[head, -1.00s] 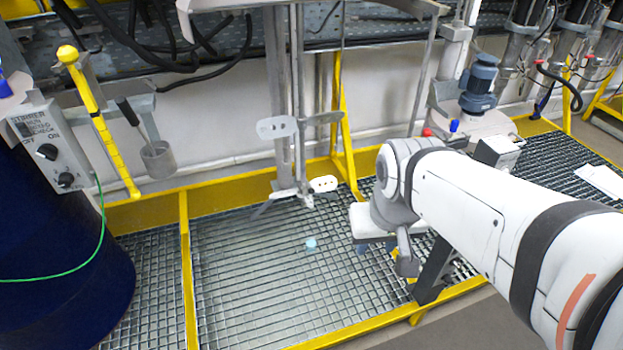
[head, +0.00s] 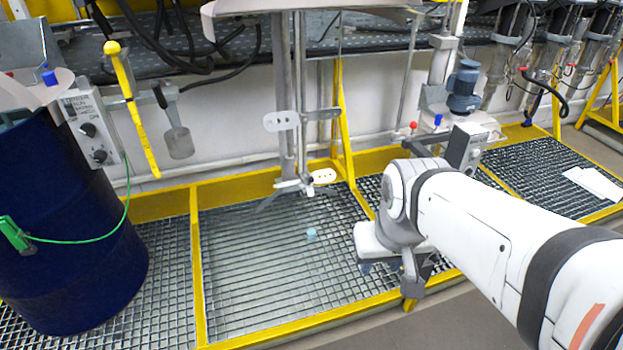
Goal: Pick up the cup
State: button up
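A small light blue object (head: 311,234), which looks like the cup, sits on the metal grating in the middle of the head view. It is too small to show its shape clearly. My gripper (head: 388,272) is at the end of my white arm, to the right of the cup and slightly lower in the picture. It is apart from the cup. Its fingers are mostly hidden under the wrist, so I cannot see whether they are open or shut.
A dark blue drum (head: 65,230) stands at the left with a green cable (head: 85,240). A yellow frame bar (head: 196,265) edges the grating. An agitator with paddles (head: 298,186) stands behind the cup. The grating around the cup is clear.

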aim_at(310, 231)
jog(key=u, duration=0.15)
jog(key=i, duration=0.9)
jog(key=z, duration=0.05)
